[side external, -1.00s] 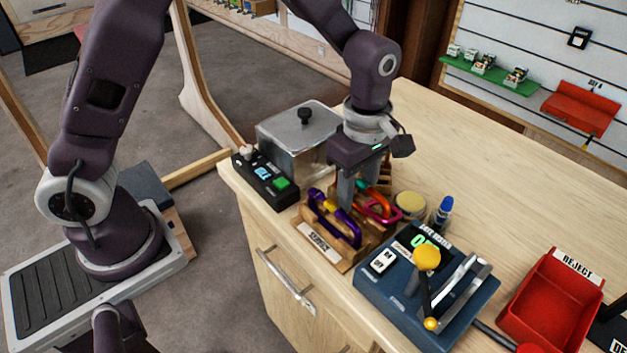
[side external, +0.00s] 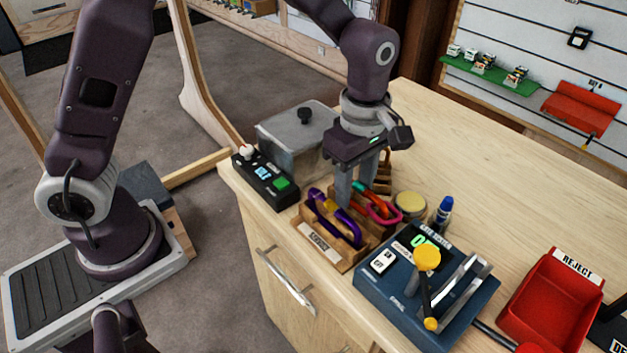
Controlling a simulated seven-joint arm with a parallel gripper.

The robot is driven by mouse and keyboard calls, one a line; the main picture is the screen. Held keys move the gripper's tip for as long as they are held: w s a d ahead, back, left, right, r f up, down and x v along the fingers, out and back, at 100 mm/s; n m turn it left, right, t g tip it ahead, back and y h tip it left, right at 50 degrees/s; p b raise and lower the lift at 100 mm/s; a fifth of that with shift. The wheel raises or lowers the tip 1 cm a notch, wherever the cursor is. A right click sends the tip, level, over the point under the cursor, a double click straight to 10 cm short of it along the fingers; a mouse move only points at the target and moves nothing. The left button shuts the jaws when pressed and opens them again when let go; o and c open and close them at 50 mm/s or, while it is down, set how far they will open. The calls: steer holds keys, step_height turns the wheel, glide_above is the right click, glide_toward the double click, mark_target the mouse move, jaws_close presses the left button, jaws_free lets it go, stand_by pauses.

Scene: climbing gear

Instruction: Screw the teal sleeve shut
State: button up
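A wooden rack (side external: 345,262) with a "SERVICE" label stands near the table's front edge. A purple carabiner (side external: 335,216) sits in its front part, and a pink-red carabiner (side external: 386,216) with an orange part sits behind it to the right. The fingertips are low, close to the carabiners. I see nothing clearly held, and whether they touch anything is unclear.
A black control box (side external: 262,178) with a green button and a lidded metal box (side external: 290,135) stand left of the rack. A round tin (side external: 410,205), a blue-capped bottle (side external: 443,213) and a blue lever device (side external: 405,300) stand right. A red reject bin (side external: 548,310) is farther right. The table's back is clear.

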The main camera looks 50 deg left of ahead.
steer(key=shift+r, duration=0.6)
steer(key=shift+w, duration=1.3)
steer(key=shift+f, duration=0.1)
steer(key=shift+s+f, duration=0.2)
steer(key=shift+f, duration=0.5)
steer(key=shift+s+f, duration=0.15)
steer(key=shift+f, duration=0.5)
steer(key=shift+s, duration=1.25)
